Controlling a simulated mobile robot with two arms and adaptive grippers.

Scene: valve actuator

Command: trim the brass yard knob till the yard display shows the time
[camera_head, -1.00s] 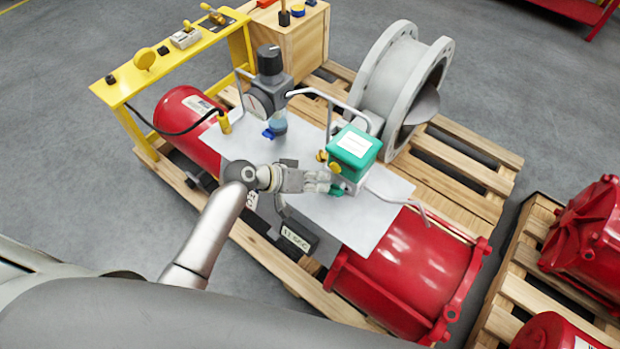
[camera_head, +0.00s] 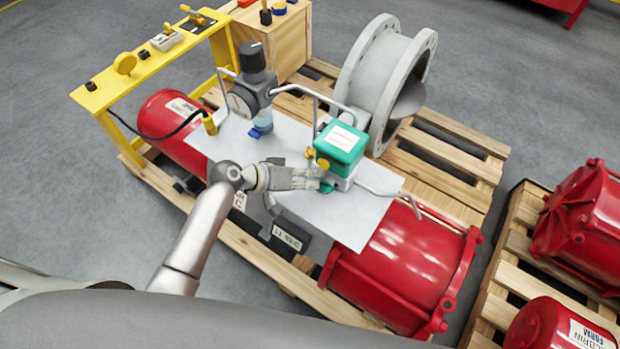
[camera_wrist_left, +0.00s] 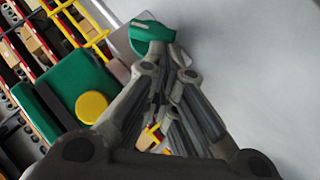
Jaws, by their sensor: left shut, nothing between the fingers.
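A green box (camera_head: 341,143) with a white label stands on the grey plate (camera_head: 357,222). Two yellow, brass-like knobs sit on its left side, the nearer one (camera_head: 323,164) facing my arm. In the left wrist view the green box (camera_wrist_left: 68,88) carries a round yellow knob (camera_wrist_left: 91,107). A green knob (camera_wrist_left: 152,33) lies beyond my fingertips. My left gripper (camera_head: 316,180) is shut and empty, low beside the box at this green knob; I cannot tell whether it touches. A small dark display (camera_head: 287,238) is below the gripper; its characters are too small to read surely. My right gripper is not in view.
A grey regulator (camera_head: 252,92) and bent grey pipes stand behind the gripper. A large grey flanged pipe (camera_head: 375,75) is behind the box. A yellow bench (camera_head: 150,65) with switches is at the left. Red cylinders (camera_head: 405,258) lie under the plate.

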